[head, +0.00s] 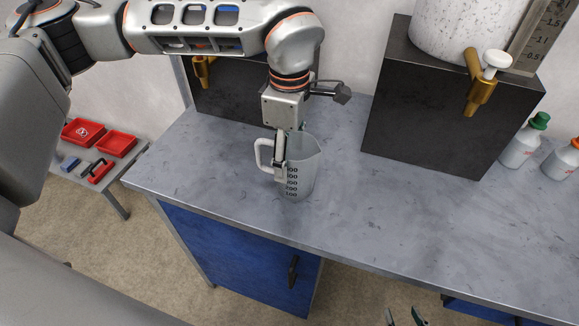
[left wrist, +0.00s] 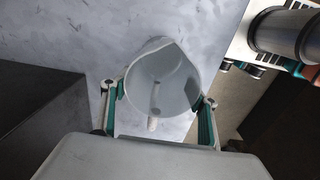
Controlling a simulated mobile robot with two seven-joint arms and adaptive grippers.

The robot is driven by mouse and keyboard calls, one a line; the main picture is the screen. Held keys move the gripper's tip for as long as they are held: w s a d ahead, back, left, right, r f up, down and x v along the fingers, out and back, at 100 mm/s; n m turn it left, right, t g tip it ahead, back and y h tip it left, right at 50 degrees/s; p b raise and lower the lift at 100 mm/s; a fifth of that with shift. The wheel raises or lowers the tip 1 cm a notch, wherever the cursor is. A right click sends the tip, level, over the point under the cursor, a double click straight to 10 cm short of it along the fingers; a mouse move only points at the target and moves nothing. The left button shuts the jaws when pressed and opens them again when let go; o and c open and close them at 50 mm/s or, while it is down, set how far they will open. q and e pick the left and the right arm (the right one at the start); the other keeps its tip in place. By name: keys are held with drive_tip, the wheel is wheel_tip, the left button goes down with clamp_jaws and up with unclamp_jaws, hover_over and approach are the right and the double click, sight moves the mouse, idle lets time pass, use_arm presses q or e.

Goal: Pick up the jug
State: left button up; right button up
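The jug (head: 300,180) is a pale translucent measuring jug with dark graduation marks, standing upright on the grey bench. Its handle points left in the head view and its spout right. My left gripper (head: 291,150) points down at it, with one finger on each side of the jug. In the left wrist view the jug (left wrist: 160,85) sits between the green-padded fingers, both very close to its wall; I cannot tell if they press on it. My right gripper (head: 404,318) shows only its fingertips at the bottom edge, apart and with nothing between them.
The grey bench (head: 400,220) is clear around the jug. A black block (head: 430,110) bearing a white tank with a brass tap stands at the back right. Bottles (head: 520,145) stand at the far right. Red trays (head: 85,132) lie on a low table at left.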

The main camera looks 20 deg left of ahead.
use_arm(q)
drive_tip(key=shift+r, duration=0.15)
drive_tip(key=shift+c, duration=0.5)
drive_tip(key=shift+r, duration=0.3)
wheel_tip(320, 180, up, 19)
drive_tip(key=p, duration=0.1)
